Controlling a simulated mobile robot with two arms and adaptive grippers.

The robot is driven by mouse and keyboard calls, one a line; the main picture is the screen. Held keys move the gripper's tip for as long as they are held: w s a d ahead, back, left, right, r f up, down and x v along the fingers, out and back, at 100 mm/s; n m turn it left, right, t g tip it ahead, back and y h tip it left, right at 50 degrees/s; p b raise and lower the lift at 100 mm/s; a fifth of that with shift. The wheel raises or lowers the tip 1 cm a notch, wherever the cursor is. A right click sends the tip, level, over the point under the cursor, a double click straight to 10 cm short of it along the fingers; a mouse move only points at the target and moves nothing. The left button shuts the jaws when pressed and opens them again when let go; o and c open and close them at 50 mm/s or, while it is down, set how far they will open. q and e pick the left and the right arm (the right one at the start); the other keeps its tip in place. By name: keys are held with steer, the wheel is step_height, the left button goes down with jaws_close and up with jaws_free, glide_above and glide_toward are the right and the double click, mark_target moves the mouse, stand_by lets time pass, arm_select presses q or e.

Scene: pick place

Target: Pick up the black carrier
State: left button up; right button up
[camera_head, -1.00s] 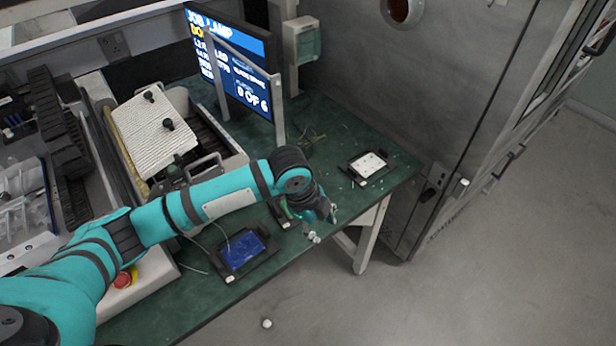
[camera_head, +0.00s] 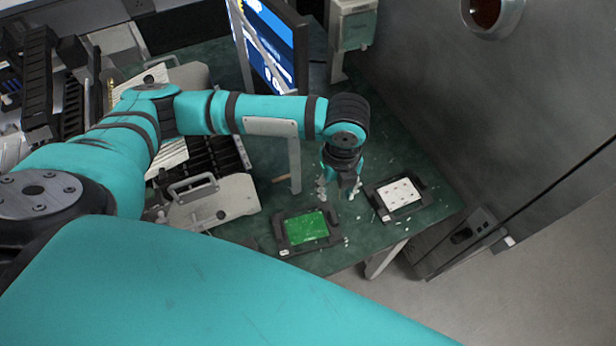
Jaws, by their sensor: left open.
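Two black carriers lie flat on the green table. One black carrier (camera_head: 281,236) holds a green board (camera_head: 306,227). The other black carrier (camera_head: 427,195), to its right, holds a white board (camera_head: 400,194). My left gripper (camera_head: 339,190) points down, open and empty, over the table between and slightly behind the two carriers. It appears apart from both; its exact height is hard to tell. My right gripper is not in view.
A monitor (camera_head: 270,40) on a post stands behind my left arm. A machine with a handle (camera_head: 194,188) is left of the carriers. Small pale debris lies on the green table (camera_head: 420,165). A grey metal wall (camera_head: 430,90) rises on the right. My own arm hides the lower left.

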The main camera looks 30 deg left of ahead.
mark_target(332, 213)
arm_select(q)
step_height(332, 213, down, 4)
steer(key=shift+r, duration=0.1)
steer(key=f, duration=0.2)
steer(key=f+p, duration=0.1)
steer(key=shift+w+f, duration=0.25)
steer(key=shift+f, duration=0.05)
step_height(332, 213, down, 4)
steer(key=shift+f+p, duration=0.2)
steer(key=shift+p, duration=0.3)
steer(key=shift+f, duration=0.3)
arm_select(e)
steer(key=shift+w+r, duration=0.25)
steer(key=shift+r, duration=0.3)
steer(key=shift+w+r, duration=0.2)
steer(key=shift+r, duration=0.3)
arm_select(q)
steer(key=shift+c, duration=0.5)
jaws_close()
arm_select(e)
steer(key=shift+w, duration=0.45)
